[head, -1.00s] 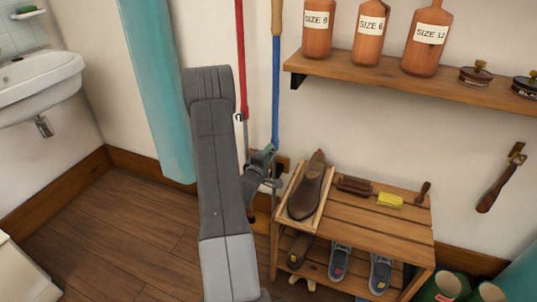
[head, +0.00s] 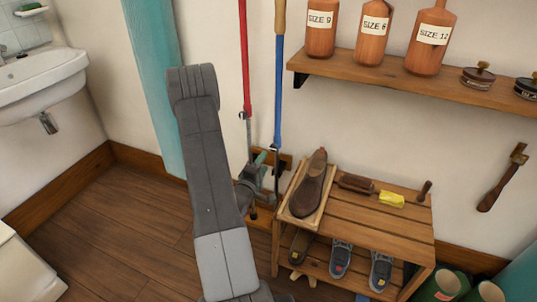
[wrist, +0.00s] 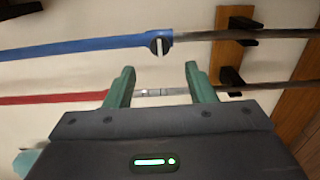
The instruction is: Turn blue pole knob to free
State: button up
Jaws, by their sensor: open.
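The blue pole (head: 278,85) stands against the wall, with the red pole (head: 245,55) to its left. In the wrist view the blue pole (wrist: 90,46) runs across the upper part. Its dark round knob (wrist: 160,43) sits where the blue sleeve meets the grey tube, and its pale bar lies across the pole's length. The red pole (wrist: 50,98) runs lower, partly behind my fingers. My gripper (wrist: 160,70) is open and empty, its green fingertips just below the knob in the picture and apart from it. In the head view my gripper (head: 262,162) is by the lower poles, partly hidden by my arm.
A slatted shoe rack (head: 360,225) with a shoe and brushes stands close right of the poles. A wall shelf (head: 430,85) with bottles is above it. Wooden holders with dark pegs (wrist: 235,45) are near the poles. The floor (head: 120,220) at left is clear.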

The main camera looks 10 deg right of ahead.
aim_at(273, 149)
jog(key=v, duration=0.6)
jog(key=shift+w, duration=0.1)
jog(key=b+x, duration=0.1)
jog(key=x, duration=1.2)
jog(key=shift+w+d, duration=0.25)
